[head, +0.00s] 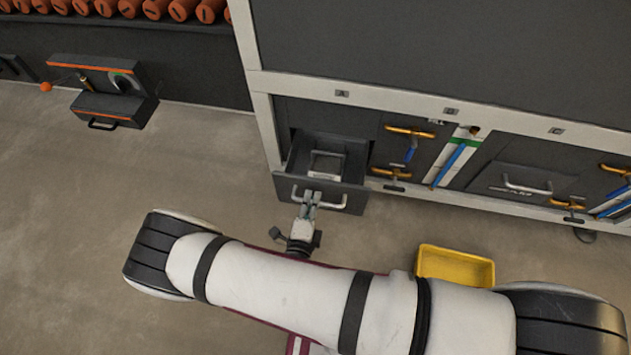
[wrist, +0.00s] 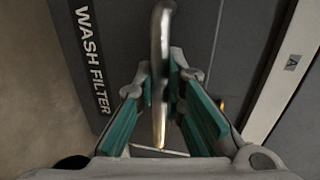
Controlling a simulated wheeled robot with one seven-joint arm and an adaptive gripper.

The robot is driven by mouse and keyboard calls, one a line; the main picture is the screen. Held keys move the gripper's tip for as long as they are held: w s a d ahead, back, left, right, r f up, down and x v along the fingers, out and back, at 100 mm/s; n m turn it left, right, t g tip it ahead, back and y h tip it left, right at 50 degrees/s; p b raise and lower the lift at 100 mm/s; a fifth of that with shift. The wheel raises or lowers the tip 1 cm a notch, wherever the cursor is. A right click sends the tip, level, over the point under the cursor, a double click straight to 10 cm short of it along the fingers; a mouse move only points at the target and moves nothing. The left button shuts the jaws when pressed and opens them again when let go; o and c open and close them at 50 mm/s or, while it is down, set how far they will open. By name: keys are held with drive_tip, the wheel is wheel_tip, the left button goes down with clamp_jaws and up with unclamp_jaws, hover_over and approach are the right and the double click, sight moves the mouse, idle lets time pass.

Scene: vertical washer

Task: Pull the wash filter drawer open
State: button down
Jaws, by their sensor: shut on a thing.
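The wash filter drawer (head: 328,165) is in the lower left of the dark machine in the head view, and it stands out from the front with its inside showing. Its front (wrist: 84,62) carries the words WASH FILTER in the wrist view. A metal bar handle (wrist: 160,70) runs between my fingers there; it also shows on the drawer front in the head view (head: 335,205). My gripper (head: 311,198) is shut on this handle. In the wrist view the gripper's green-padded fingers (wrist: 160,95) are on both sides of the bar. The fingers hide part of the drawer front in the head view.
A yellow bin (head: 455,266) stands on the floor right of my gripper. Yellow-handled valves (head: 408,131) and a second handled panel (head: 525,183) are to the drawer's right. A dark box (head: 114,107) with a handle is at upper left. Floor left of the drawer is clear.

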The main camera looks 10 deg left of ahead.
drive_tip(key=shift+f+v, duration=0.15)
drive_tip(key=shift+v, duration=0.55)
drive_tip(key=shift+f+v, duration=0.15)
drive_tip(key=shift+v, duration=0.55)
drive_tip(key=shift+s, duration=0.1)
drive_tip(key=c, duration=1.7)
unclamp_jaws()
drive_tip(key=shift+o, duration=0.2)
